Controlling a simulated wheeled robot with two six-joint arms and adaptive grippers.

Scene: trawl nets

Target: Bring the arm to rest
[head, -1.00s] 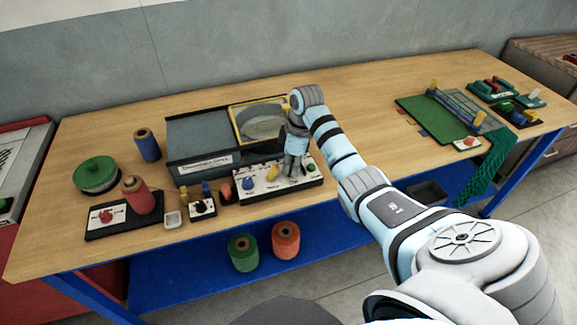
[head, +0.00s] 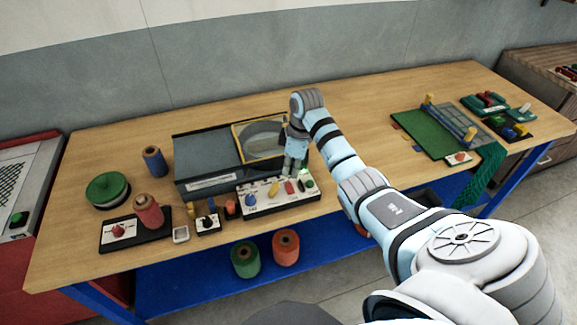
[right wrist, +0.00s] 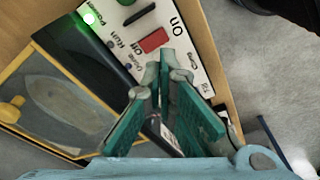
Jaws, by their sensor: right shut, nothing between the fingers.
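My right gripper (head: 290,176) is shut and empty. It is over the back edge of a white control panel (head: 262,203) on the front of a grey machine (head: 205,160). A green lamp (right wrist: 89,18) glows on the panel and also shows in the head view (head: 308,183). Whether the fingertips touch the panel I cannot tell. My left gripper is not in view.
Thread spools (head: 148,212) and a green round lid (head: 107,188) stand on the wooden table (head: 375,103) at left. A green mat (head: 428,135) with netting lies at right. Green and orange spools (head: 286,248) stand on the blue shelf below. The table's back middle is clear.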

